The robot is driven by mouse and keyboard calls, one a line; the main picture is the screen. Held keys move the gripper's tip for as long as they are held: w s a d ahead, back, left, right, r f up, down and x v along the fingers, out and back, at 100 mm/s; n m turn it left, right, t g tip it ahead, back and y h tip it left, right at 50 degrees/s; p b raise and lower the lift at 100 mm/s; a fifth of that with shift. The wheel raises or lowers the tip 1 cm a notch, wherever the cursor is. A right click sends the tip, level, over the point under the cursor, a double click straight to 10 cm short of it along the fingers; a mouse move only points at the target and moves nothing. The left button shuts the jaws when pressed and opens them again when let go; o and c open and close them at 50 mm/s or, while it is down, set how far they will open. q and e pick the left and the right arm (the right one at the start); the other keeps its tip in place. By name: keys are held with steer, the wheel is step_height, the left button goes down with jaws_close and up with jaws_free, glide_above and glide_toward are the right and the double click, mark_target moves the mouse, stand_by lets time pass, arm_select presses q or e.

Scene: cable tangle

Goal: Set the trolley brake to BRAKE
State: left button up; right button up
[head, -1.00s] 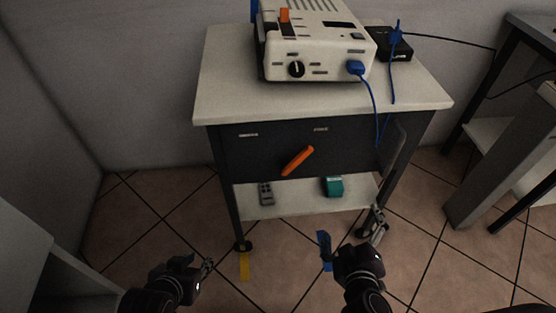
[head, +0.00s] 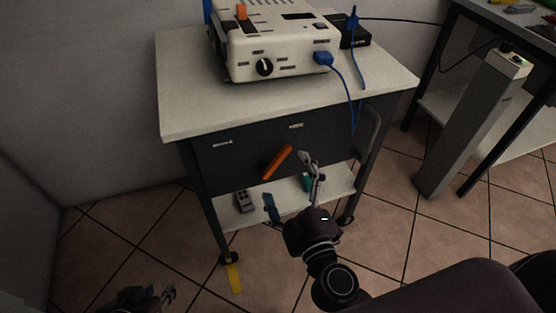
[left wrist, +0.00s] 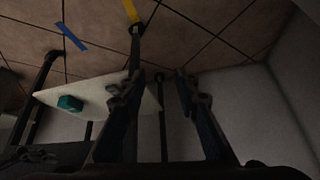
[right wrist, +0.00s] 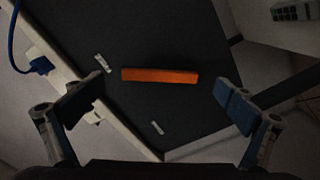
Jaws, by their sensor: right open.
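The trolley (head: 180,112) has a dark front panel with an orange lever (head: 277,162) slanting up to the right. Two small pale labels, left (head: 222,143) and right (head: 296,126), sit above it; their text is too small to read. My right gripper (head: 290,182) is open and empty in front of the panel, near the lever. In the right wrist view the lever (right wrist: 160,76) lies crosswise between the spread fingers and beyond them, with no contact visible. My left gripper (head: 150,295) is low at the bottom left, its fingers apart and empty, away from the lever.
A white device (head: 280,50) with a black knob and a blue-plugged cable stands on the trolley top, beside a black box (head: 352,32). The lower shelf (head: 235,215) holds a grey remote (head: 243,202) and a teal item. A table leg stands at right.

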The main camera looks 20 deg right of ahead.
mark_target(278, 165)
arm_select(q)
steer(key=s+a+f+g+p, duration=0.1)
steer(key=s+g, duration=0.1)
steer(key=s, duration=0.4)
steer(key=shift+s+a+f+g+y, duration=0.15)
steer(key=shift+a+f+g+y, duration=0.15)
steer(key=shift+a+g, duration=0.1)
arm_select(e)
steer(key=w, duration=0.4)
steer(key=shift+w, duration=0.1)
steer(key=c, duration=1.7)
